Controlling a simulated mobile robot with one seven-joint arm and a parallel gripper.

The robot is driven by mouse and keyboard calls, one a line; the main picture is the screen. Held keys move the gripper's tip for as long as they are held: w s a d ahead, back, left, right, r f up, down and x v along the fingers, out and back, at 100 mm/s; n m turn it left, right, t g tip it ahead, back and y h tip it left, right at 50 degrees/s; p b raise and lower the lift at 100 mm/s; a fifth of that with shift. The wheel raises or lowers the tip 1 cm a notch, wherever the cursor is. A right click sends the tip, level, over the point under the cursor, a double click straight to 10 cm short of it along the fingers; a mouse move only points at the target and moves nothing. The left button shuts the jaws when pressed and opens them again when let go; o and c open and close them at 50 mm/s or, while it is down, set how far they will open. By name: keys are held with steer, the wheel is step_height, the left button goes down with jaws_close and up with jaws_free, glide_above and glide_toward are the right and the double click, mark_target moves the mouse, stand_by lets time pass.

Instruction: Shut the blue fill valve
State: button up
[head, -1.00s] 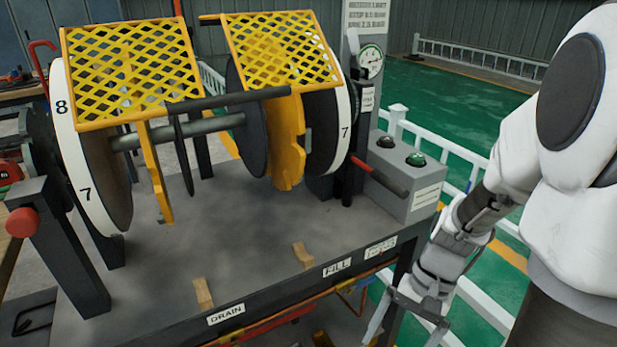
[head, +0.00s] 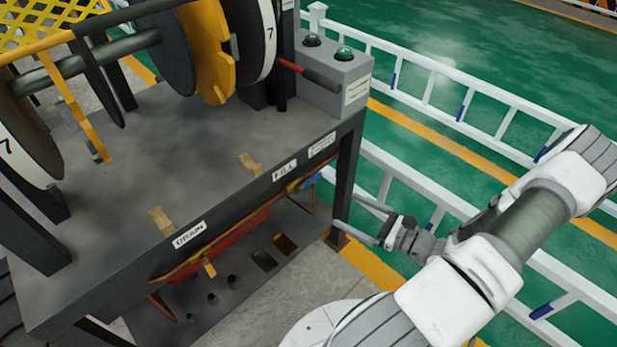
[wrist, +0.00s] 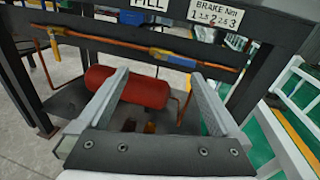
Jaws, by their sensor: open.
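The blue fill valve (head: 312,182) is on the copper pipe under the table's front edge, below the FILL label (head: 284,170). In the wrist view the blue valve handle (wrist: 178,59) appears to lie along the pipe, next to a yellow part. My gripper (head: 350,215) is open and empty, to the right of the valve and apart from it in the head view. In the wrist view my gripper (wrist: 158,76) has its two fingers spread, pointing toward the pipe, with the valve beyond and between the tips.
A red cylinder (wrist: 135,88) lies under the pipe. A yellow handle (head: 208,268) hangs below the DRAIN label (head: 188,235). The dark table leg (head: 347,175) stands between my gripper and the bench underside. A white railing (head: 440,185) runs behind my arm.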

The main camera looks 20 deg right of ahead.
steer(key=d+f+m+t+h, duration=0.2)
steer(key=m+h, duration=0.1)
steer(key=b, duration=0.4)
glide_toward(303, 170)
steer(key=x, duration=0.6)
steer(key=shift+w+d+f, duration=0.1)
jaws_close()
